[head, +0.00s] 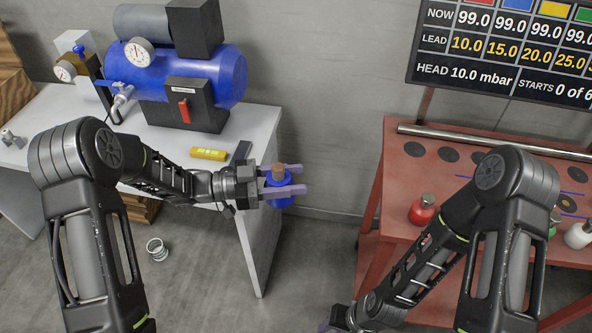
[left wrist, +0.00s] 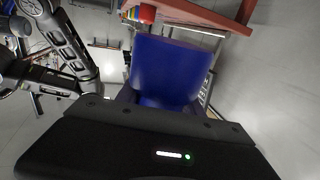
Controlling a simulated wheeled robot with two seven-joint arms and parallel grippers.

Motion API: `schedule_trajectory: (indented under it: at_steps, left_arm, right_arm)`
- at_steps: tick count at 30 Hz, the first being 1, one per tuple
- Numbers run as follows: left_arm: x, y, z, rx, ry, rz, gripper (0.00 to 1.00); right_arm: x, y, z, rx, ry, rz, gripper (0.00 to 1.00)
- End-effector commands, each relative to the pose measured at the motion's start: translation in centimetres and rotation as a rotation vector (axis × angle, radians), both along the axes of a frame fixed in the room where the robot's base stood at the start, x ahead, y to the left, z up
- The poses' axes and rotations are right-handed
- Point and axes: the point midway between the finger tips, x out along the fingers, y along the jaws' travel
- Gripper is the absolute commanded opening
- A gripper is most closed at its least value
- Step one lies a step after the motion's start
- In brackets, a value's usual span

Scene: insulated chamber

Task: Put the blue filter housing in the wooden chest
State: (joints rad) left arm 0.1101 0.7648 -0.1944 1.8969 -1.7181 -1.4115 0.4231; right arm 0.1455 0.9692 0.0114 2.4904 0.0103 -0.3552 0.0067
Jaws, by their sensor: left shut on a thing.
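My left gripper (head: 283,181) is shut on the blue filter housing (head: 281,202), a small blue body with a brown top. It is held upright in the air just off the right edge of the grey table. The housing fills the middle of the left wrist view (left wrist: 168,70) as a plain blue shape. A slatted wooden box (head: 145,209), perhaps the wooden chest, shows partly beneath the table, mostly hidden by my left arm and the tabletop. My right gripper (head: 328,326) is only partly in view at the bottom edge, so its jaws cannot be read.
A red bench (head: 392,190) with a red bottle (head: 423,209) stands right. A metal ring (head: 157,249) lies on the floor.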

Motion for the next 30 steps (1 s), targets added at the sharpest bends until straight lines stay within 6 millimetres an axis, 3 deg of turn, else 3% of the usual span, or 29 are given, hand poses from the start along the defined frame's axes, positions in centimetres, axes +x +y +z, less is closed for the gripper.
schedule_trajectory:
  at_steps: [8,24,30]
  left_arm:
    - [-0.2,0.3,-0.7,-0.001,-0.002,-0.109,0.0]
    - [-0.3,0.2,-0.7,0.0,-0.002,-0.112,0.0]
    - [1.1,0.3,0.1,0.001,-0.004,-0.047,0.0]
  right_arm:
    - [0.0,0.0,0.0,0.0,0.0,0.0,0.36]
    - [0.0,0.0,0.0,0.0,0.0,0.0,0.36]
    - [0.0,0.0,0.0,0.0,0.0,0.0,0.36]
